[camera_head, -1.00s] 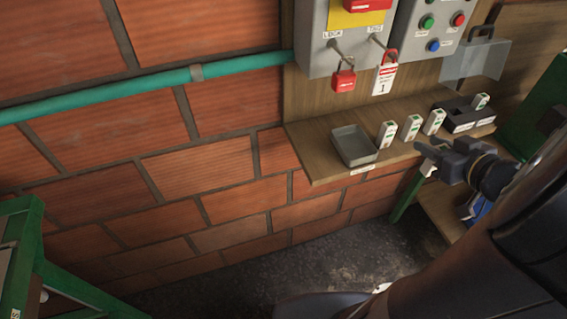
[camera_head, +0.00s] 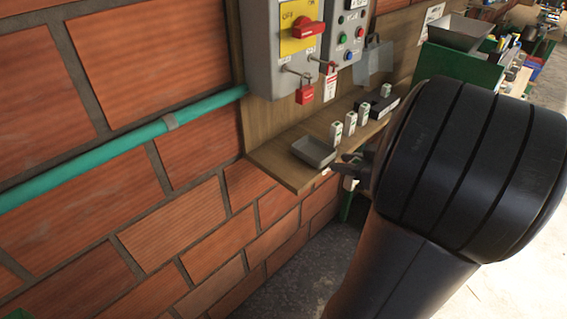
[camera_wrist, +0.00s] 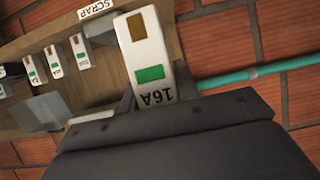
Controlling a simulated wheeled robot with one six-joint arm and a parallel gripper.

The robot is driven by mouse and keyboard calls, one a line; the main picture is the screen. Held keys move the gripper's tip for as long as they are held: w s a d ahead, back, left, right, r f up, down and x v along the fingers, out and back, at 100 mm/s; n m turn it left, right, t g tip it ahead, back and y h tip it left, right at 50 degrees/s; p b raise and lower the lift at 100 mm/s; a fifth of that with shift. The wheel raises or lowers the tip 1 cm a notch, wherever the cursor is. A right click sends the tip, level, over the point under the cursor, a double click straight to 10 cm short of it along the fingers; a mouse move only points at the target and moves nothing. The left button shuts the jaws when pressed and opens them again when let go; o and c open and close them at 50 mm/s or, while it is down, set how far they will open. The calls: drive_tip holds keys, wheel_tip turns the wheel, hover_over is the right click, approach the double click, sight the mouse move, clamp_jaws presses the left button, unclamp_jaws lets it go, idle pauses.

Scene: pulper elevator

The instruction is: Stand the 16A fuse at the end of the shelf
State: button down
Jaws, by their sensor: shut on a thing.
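The 16A fuse (camera_wrist: 148,55) is a white block with a green patch and a brown patch. In the wrist view its "16A" print appears upside down. My gripper (camera_wrist: 157,92) is shut on its printed end, and the other end sticks out. In the head view my gripper (camera_head: 350,165) is at the shelf's front edge, partly hidden by my arm. A small pale patch below it may be the fuse; I cannot tell. The wooden shelf (camera_head: 272,157) runs along the wall; its near left end is bare.
A grey tray (camera_head: 313,153) lies on the shelf near its left end. Several similar white fuses (camera_head: 350,123) stand right of it, with a dark block (camera_head: 380,105) beyond. Above are a switch box (camera_head: 273,65) and red padlock (camera_head: 306,93). A teal pipe (camera_head: 110,143) crosses the bricks.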

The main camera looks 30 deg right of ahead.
drive_tip(key=w+a+p, duration=0.1)
drive_tip(key=w+a, duration=0.2)
drive_tip(key=w, duration=0.6)
drive_tip(key=w+a, duration=0.3)
drive_tip(key=w, duration=0.5)
wheel_tip(320, 180, down, 6)
drive_tip(key=shift+s+f+b, duration=0.1)
drive_tip(key=shift+f+b, duration=0.1)
drive_tip(key=shift+b, duration=0.55)
drive_tip(key=shift+w+a+f, duration=0.1)
drive_tip(key=shift+w+f, duration=0.1)
drive_tip(key=shift+f, duration=0.1)
drive_tip(key=shift+f, duration=0.2)
drive_tip(key=c, duration=1.1)
unclamp_jaws()
drive_tip(key=shift+o, duration=0.2)
